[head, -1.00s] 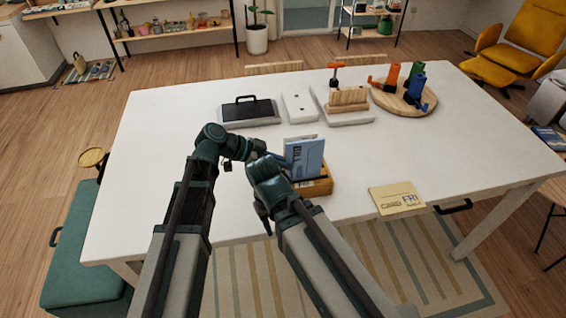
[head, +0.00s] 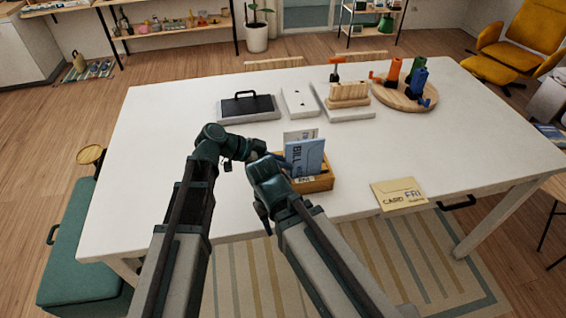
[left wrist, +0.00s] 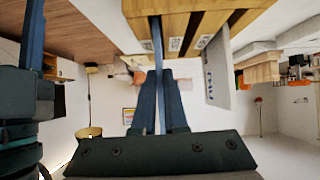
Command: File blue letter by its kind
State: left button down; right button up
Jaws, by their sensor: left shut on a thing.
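The blue letter (head: 306,158), marked BILL, stands upright at the near side of a wooden sorter box (head: 318,183). My left gripper (head: 284,160) is shut on its left edge. In the left wrist view, the fingers (left wrist: 160,105) pinch the thin letter (left wrist: 157,42), which lines up with a slot of the wooden box (left wrist: 205,22); how deep it sits is unclear. A white letter (head: 299,135) stands behind it in the box. Small labels mark the box. My right gripper is close beside the left one; its jaws are not clear.
A cream envelope (head: 400,194) marked CARD FRI lies at the table's near edge, right of the box. Behind are a dark handled tray (head: 248,107), a white panel (head: 299,102), a wooden rack (head: 348,95) and a round board (head: 404,95) with coloured items.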

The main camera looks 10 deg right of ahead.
pick_arm(q)
jog(key=shift+f+b, duration=0.6)
jog(key=shift+f, duration=0.05)
jog(key=shift+s+f, duration=0.15)
jog(key=shift+w+f+b, duration=0.2)
jog(key=shift+f+b, duration=0.15)
jog(key=shift+b, duration=0.05)
jog(key=shift+s+f, duration=0.1)
jog(key=shift+f+b, duration=0.6)
jog(key=shift+b, duration=0.15)
jog(key=c, duration=0.9)
grip_release()
jog(key=shift+r, duration=0.1)
